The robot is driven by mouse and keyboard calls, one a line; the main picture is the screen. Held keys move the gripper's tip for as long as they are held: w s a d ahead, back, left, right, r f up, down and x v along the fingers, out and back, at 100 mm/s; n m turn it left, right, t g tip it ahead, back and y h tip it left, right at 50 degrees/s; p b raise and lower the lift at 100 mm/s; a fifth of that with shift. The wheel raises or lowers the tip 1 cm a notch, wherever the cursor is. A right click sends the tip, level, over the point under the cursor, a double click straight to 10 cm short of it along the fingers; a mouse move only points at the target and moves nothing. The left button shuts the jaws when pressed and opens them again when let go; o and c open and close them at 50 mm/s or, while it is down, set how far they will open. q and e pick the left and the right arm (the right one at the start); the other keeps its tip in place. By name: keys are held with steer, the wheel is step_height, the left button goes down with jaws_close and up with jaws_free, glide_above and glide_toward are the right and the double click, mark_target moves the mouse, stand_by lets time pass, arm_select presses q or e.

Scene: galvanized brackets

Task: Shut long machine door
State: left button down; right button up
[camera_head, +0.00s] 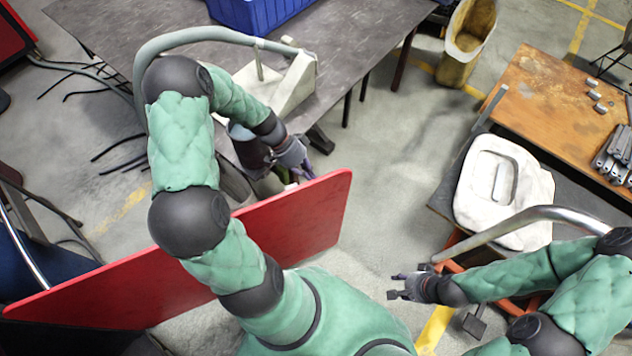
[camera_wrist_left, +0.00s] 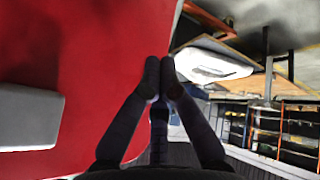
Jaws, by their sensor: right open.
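The long machine door is a large red panel (camera_head: 290,220) running diagonally from lower left to the middle in the head view. In the left wrist view the red door (camera_wrist_left: 95,50) fills the left side, with a light grey handle-like block (camera_wrist_left: 28,118) on its face. My left gripper (camera_head: 303,173) is on the far side of the door, near its upper right edge. Its fingertips (camera_wrist_left: 160,70) are together with nothing seen between them; whether they touch the door I cannot tell. My right gripper (camera_head: 392,285) is open and empty, right of the door. My left arm hides part of the door.
A dark metal table (camera_head: 370,25) with a blue crate (camera_head: 255,12) stands behind. At right are a rusty-topped bench (camera_head: 545,95) and a white moulded piece (camera_head: 500,190). A yellowish bin (camera_head: 468,45) stands at the back. Floor between door and bench is clear.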

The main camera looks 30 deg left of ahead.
arm_select(q)
steer(key=b+x, duration=0.2)
steer(key=x, duration=0.6)
steer(key=shift+d+f, duration=0.2)
steer(key=shift+f, duration=0.05)
arm_select(e)
step_height(320, 180, down, 3)
steer(key=shift+r, duration=0.15)
